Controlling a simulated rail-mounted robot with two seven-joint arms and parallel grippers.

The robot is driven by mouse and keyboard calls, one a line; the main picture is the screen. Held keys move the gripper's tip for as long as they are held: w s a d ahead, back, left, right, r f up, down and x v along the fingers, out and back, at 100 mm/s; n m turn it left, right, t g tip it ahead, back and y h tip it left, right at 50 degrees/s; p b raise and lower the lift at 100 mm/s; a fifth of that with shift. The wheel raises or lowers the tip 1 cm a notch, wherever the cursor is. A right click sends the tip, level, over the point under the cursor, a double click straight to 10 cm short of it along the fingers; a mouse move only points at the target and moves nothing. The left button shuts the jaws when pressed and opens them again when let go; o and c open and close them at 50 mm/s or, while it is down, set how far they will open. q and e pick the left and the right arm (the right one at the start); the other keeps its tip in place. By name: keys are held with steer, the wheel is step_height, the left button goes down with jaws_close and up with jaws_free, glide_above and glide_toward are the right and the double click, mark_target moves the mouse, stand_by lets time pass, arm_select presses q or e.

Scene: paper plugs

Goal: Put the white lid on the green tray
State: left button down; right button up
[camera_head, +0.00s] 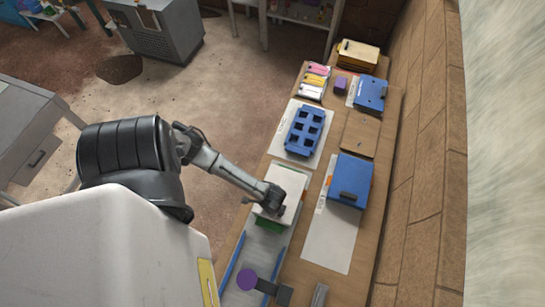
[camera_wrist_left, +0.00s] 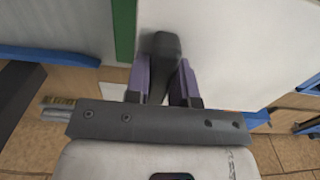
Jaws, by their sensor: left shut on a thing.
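The white lid (camera_head: 288,182) is a flat plate with a dark handle (camera_wrist_left: 158,62). My left gripper (camera_head: 272,201) is shut on this handle, with its purple fingers on both sides of it in the left wrist view (camera_wrist_left: 163,88). The lid also fills much of that view (camera_wrist_left: 235,45). The green tray (camera_head: 268,224) shows only as a strip at the lid's near edge, and as a green strip left of the lid (camera_wrist_left: 123,30). The lid hides the rest. I cannot tell whether the lid rests on the tray or hangs above it.
A blue tray with square holes (camera_head: 304,130) lies beyond the lid. A blue box (camera_head: 350,181) stands to the right. The brick wall (camera_head: 425,160) bounds the table's right side.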

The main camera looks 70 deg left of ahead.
arm_select(q)
steer(key=shift+f, duration=0.2)
stand_by(0.6)
steer(key=shift+f, duration=0.45)
stand_by(0.3)
steer(key=c, duration=0.9)
jaws_free()
steer(key=shift+r, duration=0.6)
step_height(320, 180, up, 13)
steer(key=shift+f, duration=0.15)
